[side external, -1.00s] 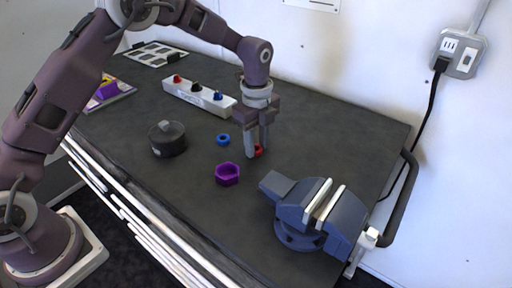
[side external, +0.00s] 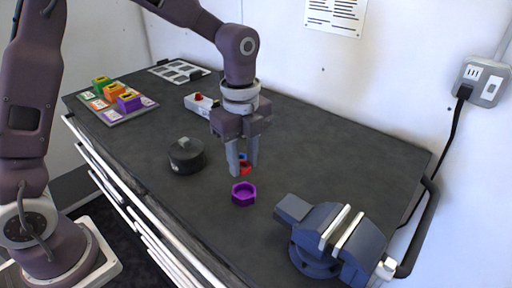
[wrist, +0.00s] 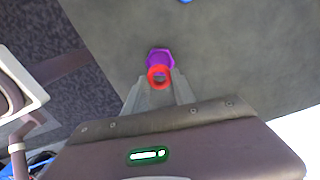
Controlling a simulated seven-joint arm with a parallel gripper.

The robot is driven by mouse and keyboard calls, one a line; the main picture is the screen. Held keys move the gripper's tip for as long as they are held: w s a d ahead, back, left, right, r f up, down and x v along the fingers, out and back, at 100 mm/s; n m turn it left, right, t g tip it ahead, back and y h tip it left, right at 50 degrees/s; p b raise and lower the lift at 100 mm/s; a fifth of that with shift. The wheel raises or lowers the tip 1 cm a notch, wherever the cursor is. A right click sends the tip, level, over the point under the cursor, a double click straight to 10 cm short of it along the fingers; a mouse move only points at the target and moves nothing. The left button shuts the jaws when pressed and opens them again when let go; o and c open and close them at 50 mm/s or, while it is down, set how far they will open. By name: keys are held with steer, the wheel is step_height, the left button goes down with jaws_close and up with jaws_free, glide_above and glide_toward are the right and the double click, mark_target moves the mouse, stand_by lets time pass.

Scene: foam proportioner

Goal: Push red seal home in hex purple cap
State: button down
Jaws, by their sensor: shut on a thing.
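The hex purple cap (side external: 244,194) sits open side up on the dark bench top, in front of my gripper in the side view. My gripper (side external: 245,172) points down and is shut on the red seal (side external: 246,168), holding it above the bench behind the cap. In the wrist view the red seal (wrist: 159,77) is a ring between the fingertips (wrist: 159,82). It overlaps the near part of the purple cap (wrist: 160,57) in that view. The seal is apart from the cap, not inside it.
A blue ring (side external: 242,157) lies behind the fingers. A blue vise (side external: 335,238) stands at the right, and a dark round container (side external: 186,156) at the left. A white block (side external: 203,106) and a tray of coloured blocks (side external: 117,103) are farther back.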

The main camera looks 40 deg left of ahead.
steer(key=shift+f, duration=3.1)
steer(key=c, duration=0.6)
jaws_free()
steer(key=shift+c, duration=0.2)
steer(key=shift+r, duration=3.05)
